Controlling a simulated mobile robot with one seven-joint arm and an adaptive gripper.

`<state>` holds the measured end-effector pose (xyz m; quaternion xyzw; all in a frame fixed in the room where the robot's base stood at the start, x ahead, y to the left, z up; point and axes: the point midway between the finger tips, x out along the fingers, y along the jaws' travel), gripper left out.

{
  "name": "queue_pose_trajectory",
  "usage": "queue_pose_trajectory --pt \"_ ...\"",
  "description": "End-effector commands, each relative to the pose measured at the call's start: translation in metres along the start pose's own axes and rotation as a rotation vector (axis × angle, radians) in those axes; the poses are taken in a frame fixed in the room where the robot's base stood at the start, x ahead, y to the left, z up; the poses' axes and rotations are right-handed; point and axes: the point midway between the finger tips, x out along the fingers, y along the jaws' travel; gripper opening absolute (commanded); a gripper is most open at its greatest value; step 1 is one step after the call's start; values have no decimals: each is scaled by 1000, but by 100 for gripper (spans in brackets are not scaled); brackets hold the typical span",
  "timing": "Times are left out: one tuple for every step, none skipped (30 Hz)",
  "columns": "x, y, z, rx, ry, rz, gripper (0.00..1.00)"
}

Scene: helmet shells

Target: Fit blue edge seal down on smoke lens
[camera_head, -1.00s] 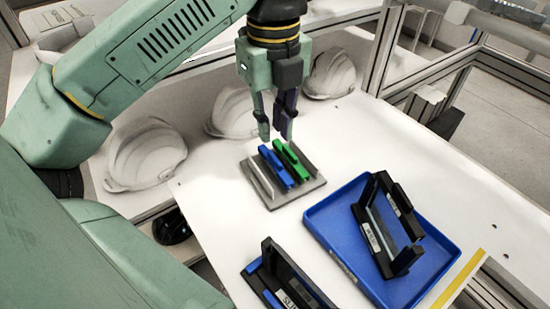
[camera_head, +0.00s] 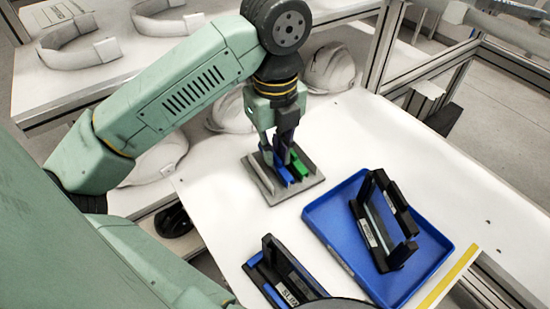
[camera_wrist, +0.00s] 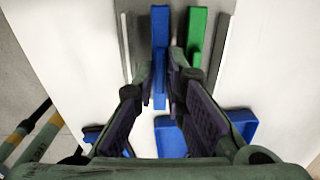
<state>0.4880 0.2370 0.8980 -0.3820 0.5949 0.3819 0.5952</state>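The blue edge seal (camera_head: 285,176) is a straight blue bar on a grey slotted block (camera_head: 302,192). My gripper (camera_head: 275,163) is lowered over it, pointing down. In the wrist view the blue seal (camera_wrist: 160,35) runs between my two fingertips (camera_wrist: 163,72). The fingers stand apart on either side of it; firm contact does not show. The holder's label is too small to read, so I cannot tell whether the lens is the smoke one.
A green bar (camera_head: 298,165) lies close beside the blue seal, also visible in the wrist view (camera_wrist: 196,35). Another black holder (camera_head: 283,265) with blue parts stands at the front. White helmet shells (camera_head: 330,68) sit behind. The white table (camera_head: 400,130) is clear behind the tray.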

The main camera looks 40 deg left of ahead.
Motion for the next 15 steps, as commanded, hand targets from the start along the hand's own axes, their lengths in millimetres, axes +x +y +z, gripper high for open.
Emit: queue_pose_trajectory --pt "0 0 0 0 0 0 6" --pt "0 0 0 0 0 0 4" --pt "0 0 0 0 0 0 1" --pt "0 0 0 0 0 0 0" --pt "0 0 0 0 0 0 0" --pt "0 0 0 0 0 0 0" --pt "0 0 0 0 0 0 0" --pt "0 0 0 0 0 0 0" --pt "0 0 0 0 0 0 0" --pt "0 0 0 0 0 0 0" --pt "0 0 0 0 0 0 0" --pt "0 0 0 0 0 0 0" --pt "0 0 0 0 0 0 0" --pt "0 0 0 0 0 0 0" --pt "-1 0 0 0 0 0 0"
